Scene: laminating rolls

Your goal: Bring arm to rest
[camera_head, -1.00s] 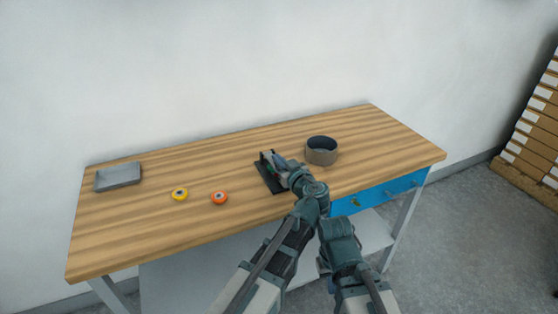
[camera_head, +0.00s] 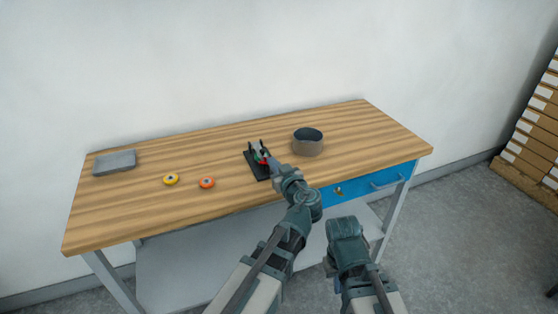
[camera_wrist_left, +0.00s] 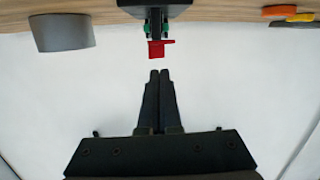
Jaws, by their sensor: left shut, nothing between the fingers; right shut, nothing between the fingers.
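My left gripper (camera_head: 266,158) reaches over the table, close to a black laminating stand (camera_head: 263,174) with upright posts and small red and green parts. In the left wrist view my left gripper (camera_wrist_left: 160,75) is shut and empty, its fingertips a little apart in the picture from the stand's red piece (camera_wrist_left: 158,48). Part of the stand is hidden behind my left arm in the head view. My right arm is folded low at the front of the table, and its gripper does not show.
A yellow roll (camera_head: 171,179) and an orange roll (camera_head: 207,183) lie left of the stand. Shelved boxes (camera_head: 530,145) stand at right.

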